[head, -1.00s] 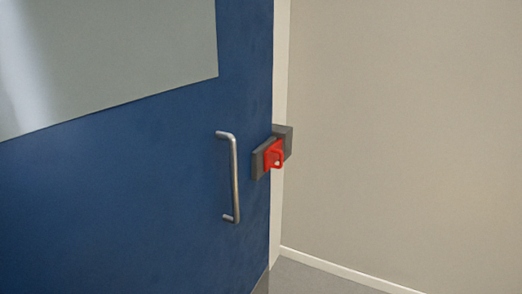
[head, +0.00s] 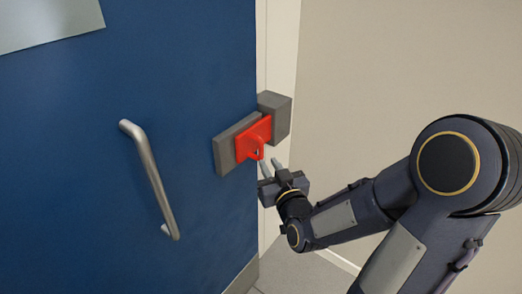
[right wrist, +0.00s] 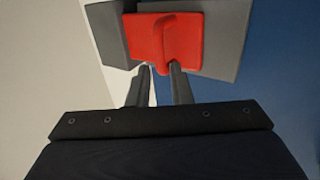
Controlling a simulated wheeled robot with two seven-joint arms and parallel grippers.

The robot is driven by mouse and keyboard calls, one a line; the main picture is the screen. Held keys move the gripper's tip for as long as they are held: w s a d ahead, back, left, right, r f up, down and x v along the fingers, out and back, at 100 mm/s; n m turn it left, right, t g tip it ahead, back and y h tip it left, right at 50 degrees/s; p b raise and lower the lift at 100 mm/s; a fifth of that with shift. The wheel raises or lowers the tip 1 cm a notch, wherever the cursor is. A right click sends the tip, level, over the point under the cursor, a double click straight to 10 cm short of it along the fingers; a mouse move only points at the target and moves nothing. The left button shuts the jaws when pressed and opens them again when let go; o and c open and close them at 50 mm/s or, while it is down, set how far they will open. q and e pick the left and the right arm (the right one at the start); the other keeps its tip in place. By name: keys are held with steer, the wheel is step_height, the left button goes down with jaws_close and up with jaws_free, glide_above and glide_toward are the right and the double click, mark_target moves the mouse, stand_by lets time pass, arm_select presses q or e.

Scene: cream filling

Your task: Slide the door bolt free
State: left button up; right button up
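The door bolt is a red slider (head: 253,138) with a projecting loop handle, on a grey mount plate (head: 225,155) at the door's right edge. Its right end reaches to a grey block (head: 275,118) on the frame side. My right gripper (head: 269,163) is close by the handle, its two fingers apart with a gap between them. In the right wrist view the fingertips (right wrist: 160,72) sit at the end of the red handle (right wrist: 168,42), one to each side; whether they touch it I cannot tell. My left gripper is not in view.
The blue door (head: 90,190) appears closed and carries a metal pull handle (head: 153,180) left of the bolt and a grey window panel (head: 45,18) above. A pale frame and beige wall (head: 380,70) lie to the right. There is open space before the door.

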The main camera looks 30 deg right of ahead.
mark_target(262, 150)
steer(key=w, duration=0.2)
steer(key=w+d+p, duration=0.1)
steer(key=w, duration=0.4)
steer(key=shift+w+d+r+p, duration=0.15)
steer(key=shift+w+d+p, duration=0.15)
jaws_close()
